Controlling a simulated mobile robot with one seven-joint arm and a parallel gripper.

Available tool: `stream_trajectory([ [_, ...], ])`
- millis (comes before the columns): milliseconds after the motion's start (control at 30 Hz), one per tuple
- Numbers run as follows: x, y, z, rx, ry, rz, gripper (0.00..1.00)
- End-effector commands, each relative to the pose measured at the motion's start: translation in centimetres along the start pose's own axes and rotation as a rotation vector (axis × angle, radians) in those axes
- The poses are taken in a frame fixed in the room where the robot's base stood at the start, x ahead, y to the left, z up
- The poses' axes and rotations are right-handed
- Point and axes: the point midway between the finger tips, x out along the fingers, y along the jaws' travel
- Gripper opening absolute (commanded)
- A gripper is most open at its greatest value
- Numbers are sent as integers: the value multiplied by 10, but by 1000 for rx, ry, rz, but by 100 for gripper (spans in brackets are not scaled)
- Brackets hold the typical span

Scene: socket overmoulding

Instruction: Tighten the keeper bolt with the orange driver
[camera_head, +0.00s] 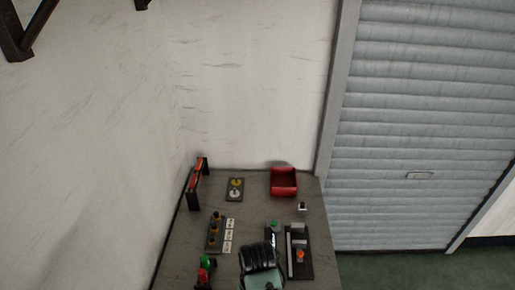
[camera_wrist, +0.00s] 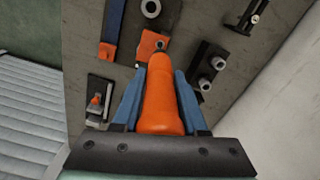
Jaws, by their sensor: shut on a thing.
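The orange driver (camera_wrist: 162,105) is held between the two blue fingers of my gripper (camera_wrist: 166,78) in the wrist view. The gripper is shut on its thick handle, and the driver points away from the wrist camera. Its tip is hidden behind the handle. Just beyond it is a flat orange piece (camera_wrist: 148,45) with a small round feature by its edge. I cannot tell whether the tip touches it. I cannot make out the keeper bolt for certain. In the head view my dark wrist covers the gripper and driver.
The grey bench (camera_head: 260,188) carries a red bin (camera_head: 284,184), a rack with red tools (camera_head: 196,183), a plate with two round parts (camera_head: 235,188) and a block with yellowish posts (camera_head: 214,231). A dark fixture with an orange part (camera_head: 300,254) stands right of my wrist.

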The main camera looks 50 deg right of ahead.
Motion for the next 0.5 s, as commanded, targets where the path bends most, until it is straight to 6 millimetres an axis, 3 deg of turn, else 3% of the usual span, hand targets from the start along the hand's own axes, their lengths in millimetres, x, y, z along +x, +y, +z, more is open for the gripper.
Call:
stream_trajectory([
  [500, 40, 0, 0, 0, 1, 1, 0],
])
